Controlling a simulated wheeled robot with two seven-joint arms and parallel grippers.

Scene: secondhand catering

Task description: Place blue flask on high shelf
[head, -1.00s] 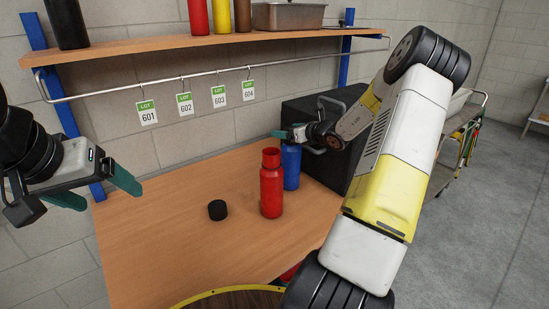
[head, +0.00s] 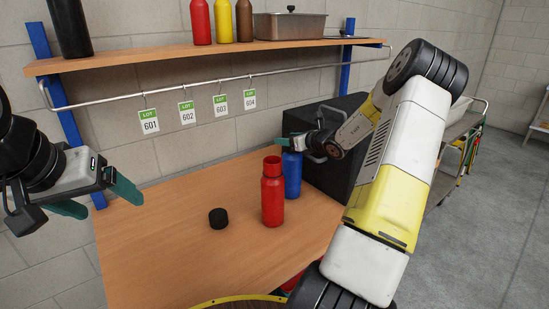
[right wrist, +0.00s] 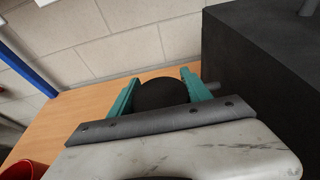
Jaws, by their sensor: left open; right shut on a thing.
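The blue flask (head: 292,176) stands upright on the wooden bench, partly hidden behind the red flask (head: 272,197). My right gripper (head: 289,143) is at the top of the blue flask. In the right wrist view, its teal fingers (right wrist: 160,95) are shut on either side of the flask's round black top (right wrist: 163,92). My left gripper (head: 100,203) is open and empty, left of the bench. The high shelf (head: 150,56) is a wooden board on blue uprights above the back of the bench.
A black bottle (head: 69,27), red (head: 199,22), yellow (head: 222,21) and brown (head: 244,20) bottles and a metal pan (head: 289,27) stand on the shelf. A rail (head: 190,85) with lot tags runs below. A black box (head: 335,150) is right of the flask. A black cap (head: 218,218) lies on the bench.

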